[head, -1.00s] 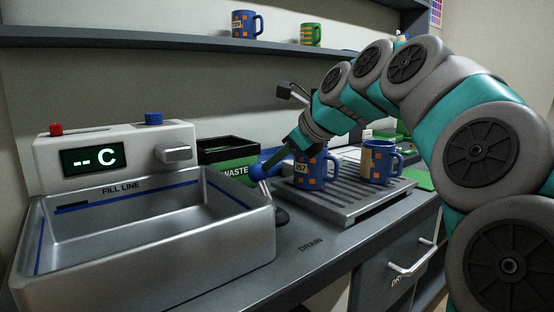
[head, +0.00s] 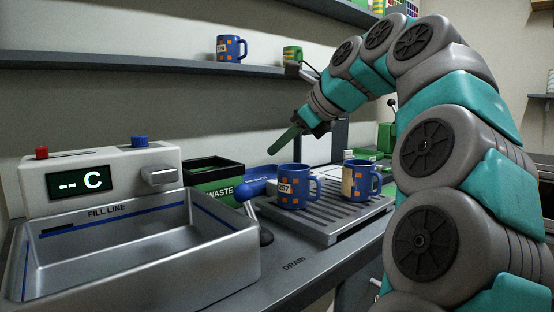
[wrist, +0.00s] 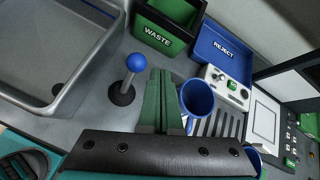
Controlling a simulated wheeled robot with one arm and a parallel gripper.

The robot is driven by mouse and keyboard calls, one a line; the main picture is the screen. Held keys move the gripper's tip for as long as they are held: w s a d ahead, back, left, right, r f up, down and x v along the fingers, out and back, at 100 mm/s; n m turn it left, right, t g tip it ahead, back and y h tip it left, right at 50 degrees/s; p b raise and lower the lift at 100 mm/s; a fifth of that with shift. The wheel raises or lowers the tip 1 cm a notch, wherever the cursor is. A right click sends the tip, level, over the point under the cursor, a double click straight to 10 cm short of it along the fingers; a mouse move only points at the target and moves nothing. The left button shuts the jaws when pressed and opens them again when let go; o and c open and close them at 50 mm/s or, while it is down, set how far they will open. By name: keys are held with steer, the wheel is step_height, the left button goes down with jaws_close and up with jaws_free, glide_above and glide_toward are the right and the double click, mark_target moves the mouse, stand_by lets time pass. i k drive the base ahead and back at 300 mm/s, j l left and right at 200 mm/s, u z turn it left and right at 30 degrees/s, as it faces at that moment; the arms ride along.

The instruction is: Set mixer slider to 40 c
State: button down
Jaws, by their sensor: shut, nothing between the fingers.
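The mixer is a pale box at the left of the head view, behind a metal basin (head: 235,240). Its dark display (head: 80,185) reads "-- C". A red knob (head: 41,153) and a blue knob (head: 139,141) stand on its top, and a grey block (head: 158,176) juts from its front. I cannot tell which part is the slider. My gripper (head: 271,151) is shut and empty, its green fingers pointing down-left above the counter, well right of the mixer. The fingers also show in the wrist view (wrist: 161,75), between a blue-ball lever and a blue mug. The mixer is outside that view.
A blue-ball lever (wrist: 137,63) stands on the counter beside the basin. A green waste bin (head: 214,178) and a blue reject bin (wrist: 220,52) stand behind. Two blue mugs, one marked 257 (head: 291,187) and another (head: 361,180), stand on a slatted tray (head: 325,222).

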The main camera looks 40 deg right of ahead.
mark_target(42, 152)
steer(key=k+l, duration=0.15)
steer(key=k, duration=0.35)
steer(key=k+l, duration=0.1)
steer(key=k, duration=0.4)
